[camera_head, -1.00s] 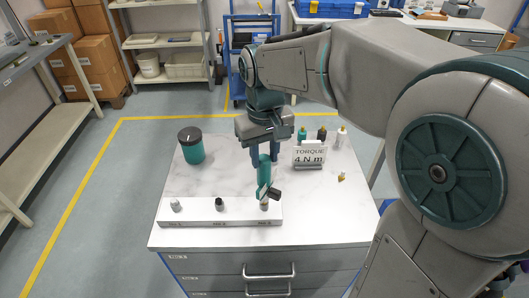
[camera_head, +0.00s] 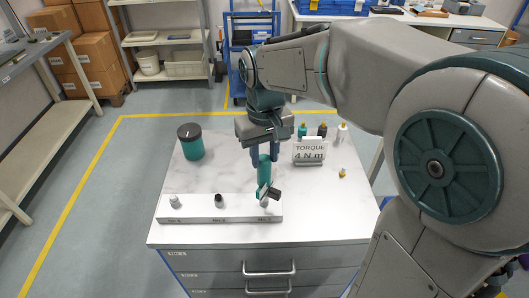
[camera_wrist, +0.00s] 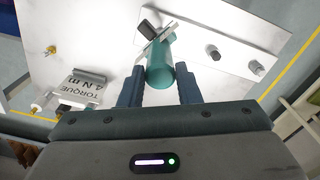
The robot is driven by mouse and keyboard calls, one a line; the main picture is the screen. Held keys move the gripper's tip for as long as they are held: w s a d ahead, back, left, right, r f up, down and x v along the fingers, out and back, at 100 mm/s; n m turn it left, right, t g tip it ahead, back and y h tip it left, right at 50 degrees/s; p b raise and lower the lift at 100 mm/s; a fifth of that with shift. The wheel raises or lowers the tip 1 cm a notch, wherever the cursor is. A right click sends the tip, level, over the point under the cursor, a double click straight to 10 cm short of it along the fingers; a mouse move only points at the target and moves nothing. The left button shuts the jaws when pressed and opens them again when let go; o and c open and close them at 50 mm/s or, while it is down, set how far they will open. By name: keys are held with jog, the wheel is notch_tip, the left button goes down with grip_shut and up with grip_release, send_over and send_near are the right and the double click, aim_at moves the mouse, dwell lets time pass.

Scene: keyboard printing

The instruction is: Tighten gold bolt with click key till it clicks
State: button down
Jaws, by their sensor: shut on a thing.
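My gripper (camera_head: 263,160) is shut on the teal handle of a tool, seemingly the click key (camera_head: 264,172), which hangs down from the fingers. The wrist view shows the teal handle (camera_wrist: 160,67) between my fingertips. A flat light piece and a dark block (camera_head: 274,194) are at its lower end, over the right end of a white rail (camera_head: 240,215). They partly hide a fitting there, so contact cannot be told. A small gold bolt (camera_head: 342,173) stands on the table at right, apart from my gripper, and shows in the wrist view (camera_wrist: 51,49).
A silver fitting (camera_head: 174,201) and a black one (camera_head: 218,200) stand on the rail.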

notch_tip(320, 180, up, 7)
jog(key=p, duration=0.5)
jog(key=shift+r+p, duration=0.1)
jog(key=shift+p, duration=0.3)
